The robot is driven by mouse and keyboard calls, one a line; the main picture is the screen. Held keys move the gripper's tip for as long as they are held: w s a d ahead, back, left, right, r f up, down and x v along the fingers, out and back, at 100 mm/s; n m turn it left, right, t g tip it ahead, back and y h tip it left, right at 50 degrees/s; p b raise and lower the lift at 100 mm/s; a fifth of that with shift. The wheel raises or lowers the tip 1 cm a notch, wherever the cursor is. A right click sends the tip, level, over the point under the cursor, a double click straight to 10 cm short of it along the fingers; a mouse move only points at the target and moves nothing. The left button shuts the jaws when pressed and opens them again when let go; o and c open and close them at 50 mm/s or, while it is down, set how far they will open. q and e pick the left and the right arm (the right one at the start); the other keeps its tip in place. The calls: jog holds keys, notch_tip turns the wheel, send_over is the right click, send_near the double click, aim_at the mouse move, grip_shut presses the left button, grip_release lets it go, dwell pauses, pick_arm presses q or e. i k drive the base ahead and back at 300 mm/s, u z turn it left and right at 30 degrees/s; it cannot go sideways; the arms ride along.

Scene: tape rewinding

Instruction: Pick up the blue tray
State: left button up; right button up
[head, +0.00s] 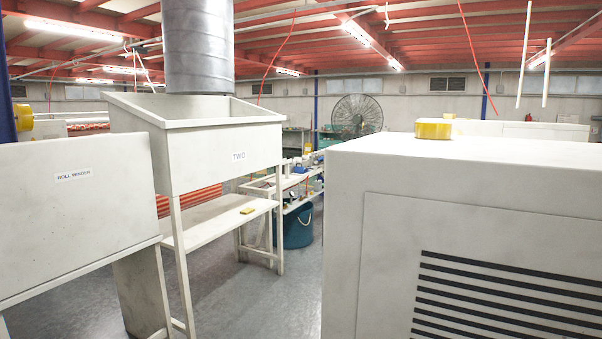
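I cannot make out a blue tray in the head view. A dark teal-blue bucket (298,228) with a light handle stands on the floor beyond the stand, but it looks like a bucket, not a tray. Neither of my grippers shows in this view.
A large white cabinet (460,165) with a yellow roll (433,128) on top fills the right. A fan (357,117) is behind.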

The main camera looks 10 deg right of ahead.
aim_at(301, 169)
jog(key=u, duration=0.55)
jog(key=i, duration=3.4)
jog(key=z, duration=1.6)
jog(key=i, duration=8.1)
